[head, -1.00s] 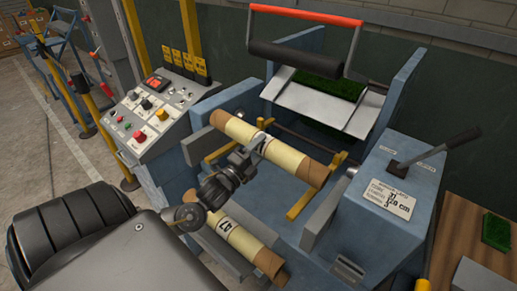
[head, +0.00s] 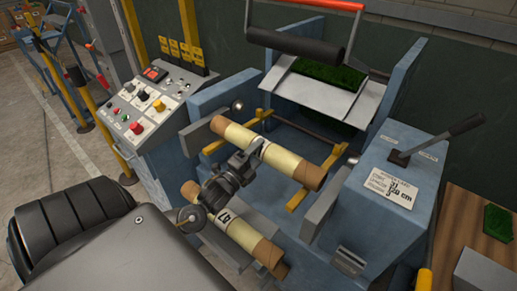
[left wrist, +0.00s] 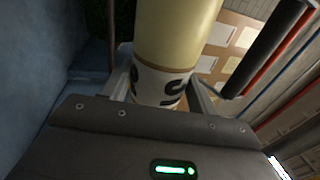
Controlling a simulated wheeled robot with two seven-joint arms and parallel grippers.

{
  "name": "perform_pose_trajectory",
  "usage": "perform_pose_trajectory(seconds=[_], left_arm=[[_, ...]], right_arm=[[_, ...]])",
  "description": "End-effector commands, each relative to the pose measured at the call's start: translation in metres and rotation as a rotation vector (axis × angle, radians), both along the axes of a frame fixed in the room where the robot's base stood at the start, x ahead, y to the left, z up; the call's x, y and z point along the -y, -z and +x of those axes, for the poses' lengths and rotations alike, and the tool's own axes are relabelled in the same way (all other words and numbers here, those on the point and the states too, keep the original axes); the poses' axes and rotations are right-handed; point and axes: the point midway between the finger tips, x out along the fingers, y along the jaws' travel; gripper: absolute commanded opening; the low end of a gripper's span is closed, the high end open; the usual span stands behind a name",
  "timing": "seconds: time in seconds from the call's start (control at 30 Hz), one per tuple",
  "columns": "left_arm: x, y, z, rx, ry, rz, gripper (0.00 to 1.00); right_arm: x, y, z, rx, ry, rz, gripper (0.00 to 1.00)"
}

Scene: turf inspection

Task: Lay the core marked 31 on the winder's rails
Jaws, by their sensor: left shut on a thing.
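My left gripper (head: 254,157) is shut around the middle of a pale yellow core (head: 232,135) with brown ends. The core lies across above the winder's two yellow rails (head: 217,146), close to them; I cannot tell whether it touches. In the left wrist view the core (left wrist: 175,35) stands between the fingers (left wrist: 160,90), with a white band whose dark marking is partly hidden and unreadable. The winder (head: 400,150) is blue, with a plate (head: 393,186) bearing 31 and 120 cm. My right gripper is not in view.
A second core (head: 250,238), its marking seemingly 47, lies in front, below my left arm. Grey plates (head: 322,212) flank the rails. A control panel (head: 150,105) stands left, a lever (head: 450,135) right. A black roller with a red bar (head: 300,42) hangs behind.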

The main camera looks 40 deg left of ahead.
Motion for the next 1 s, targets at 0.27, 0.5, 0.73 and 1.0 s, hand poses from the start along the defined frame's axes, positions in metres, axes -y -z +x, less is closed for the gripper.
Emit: perform_pose_trajectory(seconds=[0.27, 0.5, 0.73, 1.0], left_arm=[[-0.0005, 0.0071, 0.0002, 0.003, -0.001, 0.001, 0.23], [-0.0004, 0.0068, 0.0001, 0.003, 0.000, 0.000, 0.68], [-0.0002, 0.0073, 0.0001, 0.002, 0.000, 0.000, 0.84], [0.0003, 0.0121, -0.0075, -0.003, 0.001, 0.000, 0.84]], right_arm=[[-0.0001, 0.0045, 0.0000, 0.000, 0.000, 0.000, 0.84], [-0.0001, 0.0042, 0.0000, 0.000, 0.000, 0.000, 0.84], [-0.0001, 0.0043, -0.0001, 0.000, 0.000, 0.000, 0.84], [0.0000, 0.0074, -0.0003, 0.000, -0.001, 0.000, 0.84]])
